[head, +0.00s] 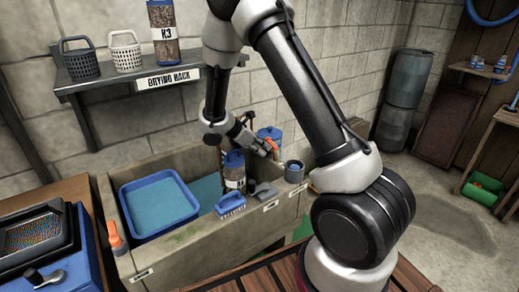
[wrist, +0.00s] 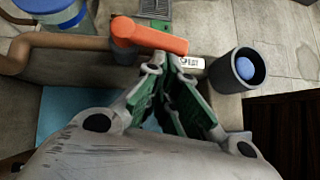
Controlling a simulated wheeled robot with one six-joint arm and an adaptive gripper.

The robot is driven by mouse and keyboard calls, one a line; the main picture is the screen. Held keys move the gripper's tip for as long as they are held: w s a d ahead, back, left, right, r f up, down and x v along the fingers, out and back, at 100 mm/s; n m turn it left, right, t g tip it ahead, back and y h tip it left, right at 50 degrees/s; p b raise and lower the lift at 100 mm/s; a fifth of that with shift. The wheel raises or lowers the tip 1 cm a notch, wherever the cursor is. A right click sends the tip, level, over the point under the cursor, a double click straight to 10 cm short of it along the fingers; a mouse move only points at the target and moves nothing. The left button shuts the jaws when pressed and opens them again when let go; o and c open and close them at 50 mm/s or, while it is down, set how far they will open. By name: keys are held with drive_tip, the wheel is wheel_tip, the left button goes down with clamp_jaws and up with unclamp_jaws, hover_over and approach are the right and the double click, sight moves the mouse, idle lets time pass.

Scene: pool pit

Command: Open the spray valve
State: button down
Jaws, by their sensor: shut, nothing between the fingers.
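The spray valve has an orange lever (wrist: 150,37) on a copper-coloured pipe (wrist: 70,43) in the wrist view. The lever points right across the picture, with its left end on the pipe. In the head view the small orange lever (head: 272,144) shows beside my gripper (head: 262,149), above the back right of the sink. In the wrist view my gripper (wrist: 166,64) has its green-padded fingertips together and empty, just below the lever in the picture. I cannot tell whether the fingertips touch it.
A stone sink (head: 190,250) holds a blue tray (head: 157,205). A blue brush (head: 231,204) and a dark cup (head: 294,171) sit along its right side. The cup (wrist: 238,70) holds a blue ball in the wrist view. A drying rack shelf (head: 130,75) hangs above.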

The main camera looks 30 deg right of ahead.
drive_tip(key=shift+s+d, duration=0.25)
drive_tip(key=shift+d, duration=0.25)
drive_tip(key=shift+s+d, duration=0.25)
drive_tip(key=shift+d, duration=0.25)
drive_tip(key=shift+w, duration=0.1)
